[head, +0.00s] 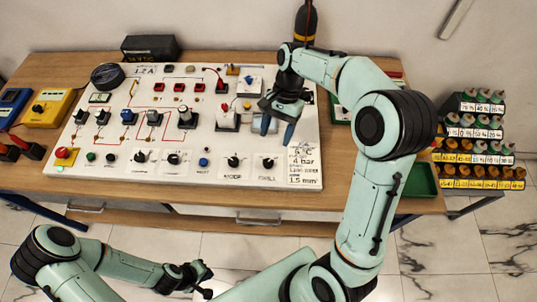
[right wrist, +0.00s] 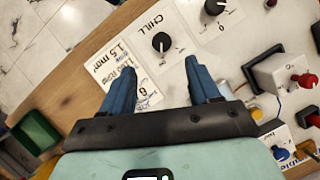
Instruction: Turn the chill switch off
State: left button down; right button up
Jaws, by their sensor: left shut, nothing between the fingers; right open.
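The chill switch (head: 268,162) is a black rotary knob on a white plate at the front right of the white panel (head: 210,184). In the right wrist view the knob (right wrist: 161,42) shows beside its CHILL label, with a pale mark on it; I cannot tell which setting it marks. My right gripper (head: 277,131) is open and empty above the panel, behind the knob in the head view. In the right wrist view its blue fingers (right wrist: 161,67) are apart, with the knob beyond the gap between their tips. My left gripper (head: 206,281) is shut and empty, in front of the table.
A similar black knob (head: 233,161) sits just left of the chill switch. A white box with a red knob (head: 228,119) stands behind that. A handwritten card (head: 304,165) lies to the right. A green tray (head: 423,180) and racked bottles (head: 480,128) are farther right.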

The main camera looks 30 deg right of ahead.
aim_at(268, 162)
jog(key=b+x, duration=0.1)
jog(key=x, duration=0.8)
jog(key=shift+w+a+f, duration=0.1)
jog(key=shift+a+f, duration=0.05)
jog(key=shift+f, duration=0.15)
jog(key=c, duration=1)
